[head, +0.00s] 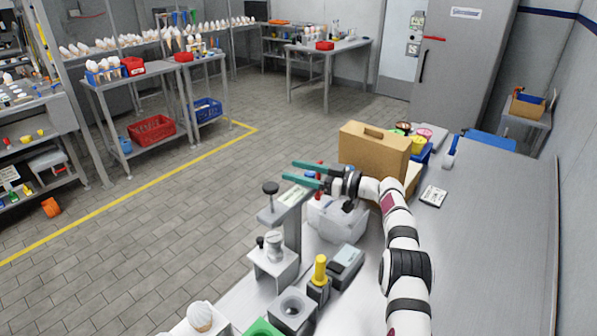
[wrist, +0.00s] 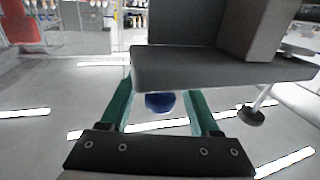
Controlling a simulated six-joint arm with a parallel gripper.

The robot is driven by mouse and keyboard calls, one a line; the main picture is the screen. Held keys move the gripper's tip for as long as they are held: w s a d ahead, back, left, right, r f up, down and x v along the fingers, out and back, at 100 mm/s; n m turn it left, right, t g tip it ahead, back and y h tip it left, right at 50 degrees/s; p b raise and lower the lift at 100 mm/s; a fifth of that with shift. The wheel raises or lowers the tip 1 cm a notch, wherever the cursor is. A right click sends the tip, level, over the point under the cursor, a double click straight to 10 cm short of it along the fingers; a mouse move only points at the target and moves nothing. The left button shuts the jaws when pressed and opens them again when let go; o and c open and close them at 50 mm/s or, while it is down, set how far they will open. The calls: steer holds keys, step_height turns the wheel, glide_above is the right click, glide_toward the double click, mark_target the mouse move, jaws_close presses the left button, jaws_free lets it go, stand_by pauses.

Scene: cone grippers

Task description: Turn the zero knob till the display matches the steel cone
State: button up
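My gripper (head: 291,171) has two green fingers spread apart, in the air above the bench's left edge. In the wrist view, my gripper (wrist: 160,85) is open, with a dark blue round part (wrist: 160,102) showing between the fingers and a grey block (wrist: 205,66) covering the tips. I cannot tell whether that part is the zero knob. A black knob (head: 270,187) tops a grey stand just below left of the fingers. A small box with a dark display (head: 346,255) lies on the bench; its reading is too small. A steel-coloured piece (head: 274,246), possibly the cone, stands on a white block.
A yellow-topped post (head: 320,268) and a grey block with a round hollow (head: 291,307) stand near the display. A tan case (head: 375,150) stands behind. The bench (head: 490,230) is clear at right.

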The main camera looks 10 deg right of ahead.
steer(key=v, duration=1.5)
steer(key=shift+s+d, duration=0.2)
steer(key=shift+d, duration=0.15)
